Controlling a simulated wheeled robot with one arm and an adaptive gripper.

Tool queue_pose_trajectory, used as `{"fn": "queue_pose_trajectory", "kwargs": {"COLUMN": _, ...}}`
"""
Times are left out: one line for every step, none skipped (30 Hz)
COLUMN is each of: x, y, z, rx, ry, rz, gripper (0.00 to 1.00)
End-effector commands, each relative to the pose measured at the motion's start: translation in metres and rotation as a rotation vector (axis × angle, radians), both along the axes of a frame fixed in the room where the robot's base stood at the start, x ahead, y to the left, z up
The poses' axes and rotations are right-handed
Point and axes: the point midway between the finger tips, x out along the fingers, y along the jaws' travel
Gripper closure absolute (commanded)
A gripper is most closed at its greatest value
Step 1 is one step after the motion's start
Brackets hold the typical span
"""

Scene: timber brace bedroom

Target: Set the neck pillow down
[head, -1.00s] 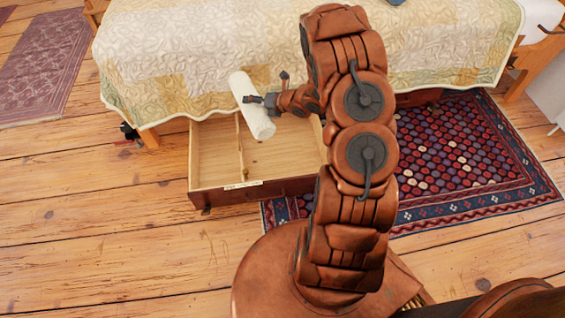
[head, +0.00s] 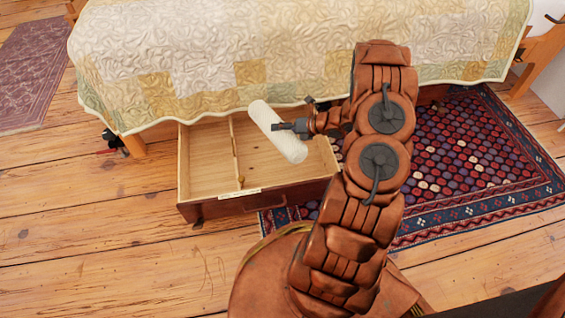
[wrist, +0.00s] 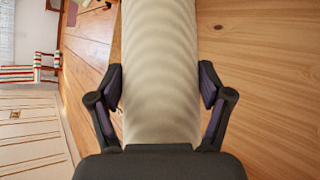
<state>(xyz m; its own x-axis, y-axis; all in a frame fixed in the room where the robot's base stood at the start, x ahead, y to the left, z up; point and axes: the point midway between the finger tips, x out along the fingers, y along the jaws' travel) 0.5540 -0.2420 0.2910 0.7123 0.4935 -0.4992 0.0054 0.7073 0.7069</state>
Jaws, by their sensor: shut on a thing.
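The neck pillow (head: 277,131) is a white roll. It is tilted in the head view, over the right part of the open drawer. My gripper (head: 287,127) is shut on it around its middle. In the wrist view the pillow (wrist: 160,70) runs up the picture between the two fingers of my gripper (wrist: 160,102). The drawer (head: 207,160) is wooden, pulled out from under the bed, with a divider (head: 236,150) inside. Whether the pillow touches the drawer floor I cannot tell.
The bed (head: 200,60) with a pale patchwork quilt stands behind the drawer. A dark patterned rug (head: 460,160) lies to the right, a purple rug (head: 35,60) at the far left. Plank floor (head: 90,220) is clear at the front left. A small yellowish item (head: 241,180) lies by the divider.

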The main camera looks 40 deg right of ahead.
Motion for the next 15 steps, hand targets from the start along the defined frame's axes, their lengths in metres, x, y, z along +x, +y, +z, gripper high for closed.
{"fn": "queue_pose_trajectory", "kwargs": {"x": 0.0, "y": 0.0, "z": -0.007, "rx": 0.002, "ry": 0.0, "rz": 0.0, "gripper": 0.7}}
{"fn": "queue_pose_trajectory", "kwargs": {"x": 0.0, "y": 0.001, "z": -0.012, "rx": 0.002, "ry": 0.0, "rz": 0.0, "gripper": 0.7}}
{"fn": "queue_pose_trajectory", "kwargs": {"x": 0.0, "y": 0.001, "z": -0.019, "rx": 0.003, "ry": 0.001, "rz": -0.001, "gripper": 0.7}}
{"fn": "queue_pose_trajectory", "kwargs": {"x": 0.0, "y": 0.001, "z": -0.024, "rx": 0.004, "ry": 0.001, "rz": -0.001, "gripper": 0.7}}
{"fn": "queue_pose_trajectory", "kwargs": {"x": 0.0, "y": 0.001, "z": -0.031, "rx": 0.004, "ry": 0.002, "rz": -0.002, "gripper": 0.7}}
{"fn": "queue_pose_trajectory", "kwargs": {"x": 0.0, "y": 0.002, "z": -0.039, "rx": 0.006, "ry": 0.002, "rz": -0.002, "gripper": 0.7}}
{"fn": "queue_pose_trajectory", "kwargs": {"x": 0.0, "y": 0.002, "z": -0.045, "rx": 0.006, "ry": 0.002, "rz": -0.002, "gripper": 0.7}}
{"fn": "queue_pose_trajectory", "kwargs": {"x": 0.0, "y": 0.002, "z": -0.051, "rx": 0.004, "ry": 0.002, "rz": -0.002, "gripper": 0.7}}
{"fn": "queue_pose_trajectory", "kwargs": {"x": 0.0, "y": 0.002, "z": -0.059, "rx": 0.004, "ry": 0.001, "rz": -0.001, "gripper": 0.7}}
{"fn": "queue_pose_trajectory", "kwargs": {"x": 0.001, "y": 0.002, "z": -0.066, "rx": 0.004, "ry": 0.0, "rz": 0.0, "gripper": 0.7}}
{"fn": "queue_pose_trajectory", "kwargs": {"x": 0.001, "y": 0.002, "z": -0.072, "rx": 0.003, "ry": 0.0, "rz": 0.0, "gripper": 0.7}}
{"fn": "queue_pose_trajectory", "kwargs": {"x": 0.001, "y": 0.002, "z": -0.081, "rx": 0.003, "ry": 0.0, "rz": 0.0, "gripper": 0.7}}
{"fn": "queue_pose_trajectory", "kwargs": {"x": 0.001, "y": 0.002, "z": -0.087, "rx": 0.004, "ry": -0.001, "rz": 0.001, "gripper": 0.7}}
{"fn": "queue_pose_trajectory", "kwargs": {"x": 0.001, "y": 0.002, "z": -0.094, "rx": 0.004, "ry": -0.001, "rz": 0.001, "gripper": 0.7}}
{"fn": "queue_pose_trajectory", "kwargs": {"x": 0.001, "y": 0.003, "z": -0.102, "rx": 0.004, "ry": -0.001, "rz": 0.001, "gripper": 0.7}}
